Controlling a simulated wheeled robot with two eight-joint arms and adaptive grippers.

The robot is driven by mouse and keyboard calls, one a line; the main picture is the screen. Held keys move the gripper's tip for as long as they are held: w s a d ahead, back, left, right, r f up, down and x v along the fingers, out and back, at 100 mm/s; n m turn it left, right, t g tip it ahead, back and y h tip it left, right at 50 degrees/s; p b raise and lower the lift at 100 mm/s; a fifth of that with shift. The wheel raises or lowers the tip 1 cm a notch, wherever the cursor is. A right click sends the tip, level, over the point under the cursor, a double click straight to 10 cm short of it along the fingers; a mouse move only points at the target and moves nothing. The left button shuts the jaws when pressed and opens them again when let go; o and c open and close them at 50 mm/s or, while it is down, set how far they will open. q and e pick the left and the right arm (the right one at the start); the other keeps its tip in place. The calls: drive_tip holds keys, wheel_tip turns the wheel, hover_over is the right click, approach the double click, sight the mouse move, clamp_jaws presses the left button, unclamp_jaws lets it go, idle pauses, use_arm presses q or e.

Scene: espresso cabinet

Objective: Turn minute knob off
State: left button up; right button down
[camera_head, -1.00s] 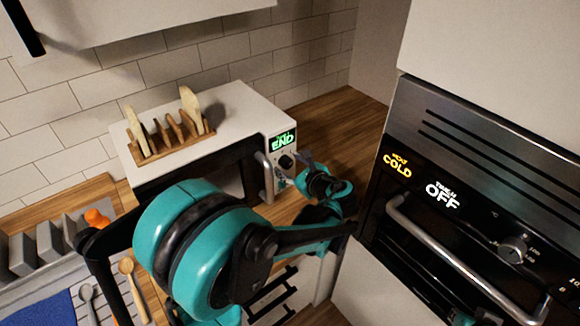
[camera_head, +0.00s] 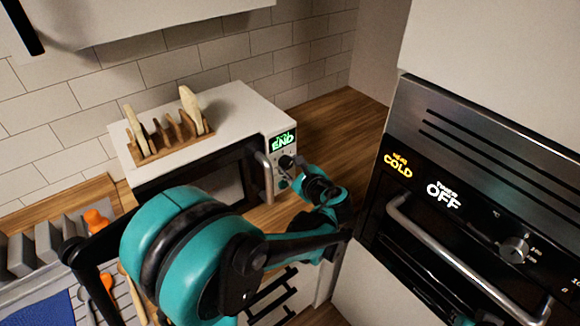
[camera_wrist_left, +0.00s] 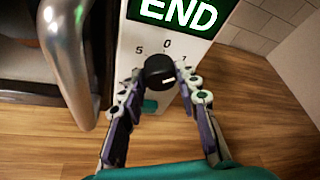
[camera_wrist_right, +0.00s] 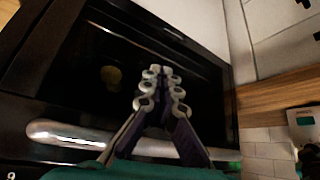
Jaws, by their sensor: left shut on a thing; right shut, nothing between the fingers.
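The minute knob (camera_wrist_left: 160,72) is a round black dial with a white mark on its right side, under a green END display (camera_wrist_left: 178,12) on the white microwave panel. Printed numbers around it include a 0 above, a 5 at left and a 1 at right. In the head view the knob (camera_head: 286,161) shows below the display, partly covered by my left gripper (camera_head: 297,164). My left gripper (camera_wrist_left: 163,88) has its fingers on either side of the knob and is shut on it. My right gripper (camera_wrist_right: 163,72) is shut and empty, in front of the oven.
The microwave handle (camera_wrist_left: 68,60) stands close left of my left gripper. A teal button (camera_wrist_left: 150,105) sits below the knob. A wooden rack (camera_head: 170,140) stands on the microwave. The oven's bar handle (camera_wrist_right: 75,133) is near my right gripper. Wooden counter (camera_head: 325,120) lies right of the microwave.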

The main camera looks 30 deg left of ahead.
use_arm(q)
drive_tip(key=n+t+b, duration=0.1)
drive_tip(key=n, duration=0.1)
drive_tip(key=n+t+b, duration=0.1)
drive_tip(key=n, duration=0.1)
drive_tip(key=shift+s+f, duration=0.2)
drive_tip(key=shift+f, duration=0.1)
drive_tip(key=shift+a+n+t+b, duration=0.1)
drive_tip(key=shift+n+t+b, duration=1)
drive_tip(key=shift+n+b, duration=0.6)
drive_tip(key=shift+y, duration=0.3)
drive_tip(key=o, duration=1.2)
drive_tip(key=shift+c, duration=0.2)
drive_tip(key=f+v, duration=0.1)
drive_tip(key=v, duration=1.1)
drive_tip(key=shift+r, duration=0.45)
